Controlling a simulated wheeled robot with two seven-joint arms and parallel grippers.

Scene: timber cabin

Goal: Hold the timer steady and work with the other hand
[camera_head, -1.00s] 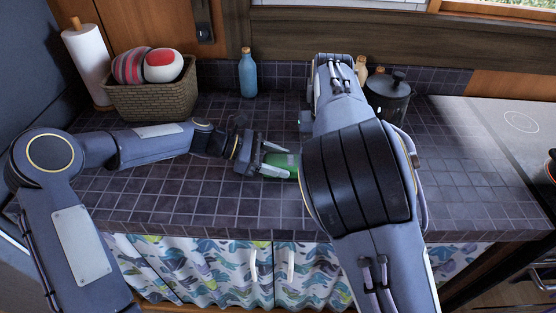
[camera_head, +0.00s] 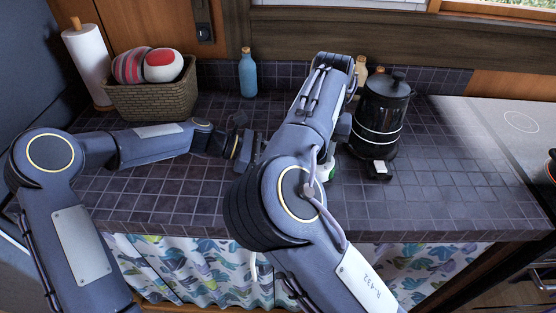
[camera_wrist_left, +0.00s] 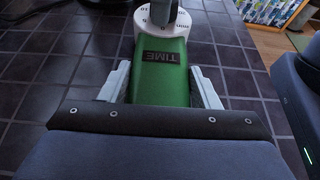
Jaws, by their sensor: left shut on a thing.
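The green timer (camera_wrist_left: 160,82) with a "TIME" label fills the middle of the left wrist view, its numbered white dial (camera_wrist_left: 180,24) at the top edge. My left gripper (camera_wrist_left: 161,84) is shut on the timer, one pale finger along each side. A dark grey part stands over the dial; I cannot tell whether it is a knob or part of my right gripper. In the head view my right arm hides most of the timer, leaving a small white and green bit (camera_head: 327,169). The right gripper's fingers are not clearly seen.
A black pot (camera_head: 380,118) stands right of my right arm, with a small black and white object (camera_head: 378,169) before it. A blue bottle (camera_head: 248,74), a wicker basket (camera_head: 152,102) and a paper towel roll (camera_head: 87,62) stand at the back. The right front counter is clear.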

